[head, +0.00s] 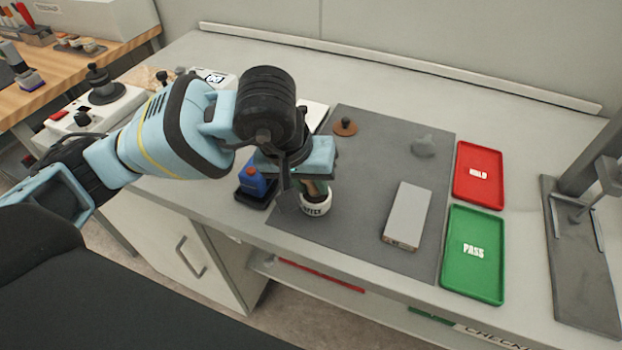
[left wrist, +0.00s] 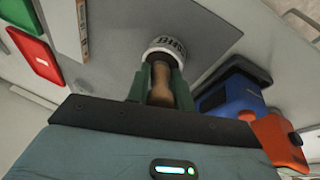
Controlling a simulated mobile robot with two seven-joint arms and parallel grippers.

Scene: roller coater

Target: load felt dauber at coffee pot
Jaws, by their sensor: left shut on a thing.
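The coffee pot is a small white round pot with dark lettering (head: 316,207) on the grey mat, below my left gripper. It also shows in the left wrist view (left wrist: 167,48). My left gripper (head: 312,187) points down over the pot, its green fingers shut on the brown handle of the felt dauber (left wrist: 160,82). The handle runs down to the pot's mouth. The felt end is hidden, so I cannot tell how deep it sits or whether it touches the inside. My right gripper is not in view.
A grey block (head: 407,215), a brown knobbed disc (head: 345,127) and a grey lump (head: 424,146) are on the mat (head: 385,165). Red HOLD (head: 479,175) and green PASS (head: 473,254) trays lie right.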

